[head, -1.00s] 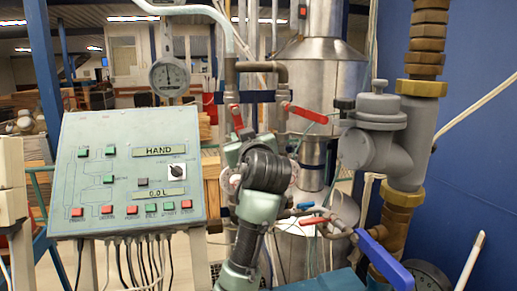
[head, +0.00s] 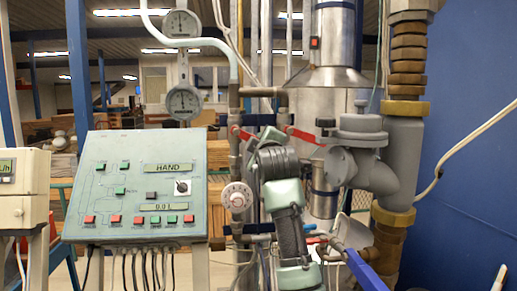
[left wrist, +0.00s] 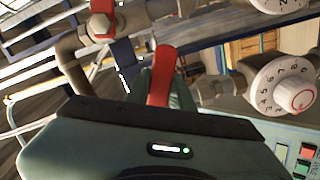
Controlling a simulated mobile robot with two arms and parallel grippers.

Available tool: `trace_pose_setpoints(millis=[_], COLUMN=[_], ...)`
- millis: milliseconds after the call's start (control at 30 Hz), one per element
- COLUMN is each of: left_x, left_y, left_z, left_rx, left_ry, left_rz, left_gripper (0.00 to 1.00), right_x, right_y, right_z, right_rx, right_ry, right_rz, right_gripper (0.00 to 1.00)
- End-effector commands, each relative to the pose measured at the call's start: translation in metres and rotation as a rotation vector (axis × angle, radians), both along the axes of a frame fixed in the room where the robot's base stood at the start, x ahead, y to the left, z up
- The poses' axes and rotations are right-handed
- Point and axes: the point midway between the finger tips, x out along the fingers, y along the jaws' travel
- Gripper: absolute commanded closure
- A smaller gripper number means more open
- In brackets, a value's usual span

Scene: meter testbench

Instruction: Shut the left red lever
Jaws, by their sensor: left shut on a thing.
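The left red lever (head: 243,133) is on the thin vertical pipe left of the middle in the head view, slanting down to the right. In the left wrist view a red lever (left wrist: 161,78) stands up from behind the dark front edge of my left gripper (left wrist: 158,112), which is shut on it. The right red lever (head: 304,135) sits just to the right on another pipe. My right gripper is not in view.
The control panel (head: 128,215) stands at the left, with a round white dial (head: 237,196) beside it. A thick grey valve (head: 362,150) and a blue handle (head: 366,270) lie to the right. Pipes crowd the space around the wrist.

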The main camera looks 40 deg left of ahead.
Motion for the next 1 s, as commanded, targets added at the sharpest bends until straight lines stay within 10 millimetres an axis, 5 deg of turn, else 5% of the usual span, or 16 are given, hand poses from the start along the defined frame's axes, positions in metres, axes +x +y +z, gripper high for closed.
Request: trace_pose_setpoints(millis=[833,867,900,933,1000], left_x=[-0.0020,-0.0019,-0.0019,-0.0020,-0.0021], left_y=[0.0014,0.0014,0.0014,0.0015,0.0015], left_z=[0.0110,0.0111,0.0113,0.0113,0.0110], left_rx=[-0.093,-0.093,-0.093,-0.092,-0.092], left_ry=[-0.115,-0.115,-0.116,-0.115,-0.114], left_rz=[-0.001,-0.001,-0.001,0.000,0.000], left_gripper=[1.00,0.74,0.63,0.55,0.55], right_x=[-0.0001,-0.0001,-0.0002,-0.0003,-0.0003], right_y=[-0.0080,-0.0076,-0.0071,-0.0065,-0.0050], right_z=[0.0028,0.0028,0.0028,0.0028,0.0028], right_rx=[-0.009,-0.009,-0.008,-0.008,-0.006], right_ry=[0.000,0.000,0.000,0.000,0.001], right_rz=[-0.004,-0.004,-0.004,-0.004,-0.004], right_gripper=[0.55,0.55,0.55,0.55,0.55])
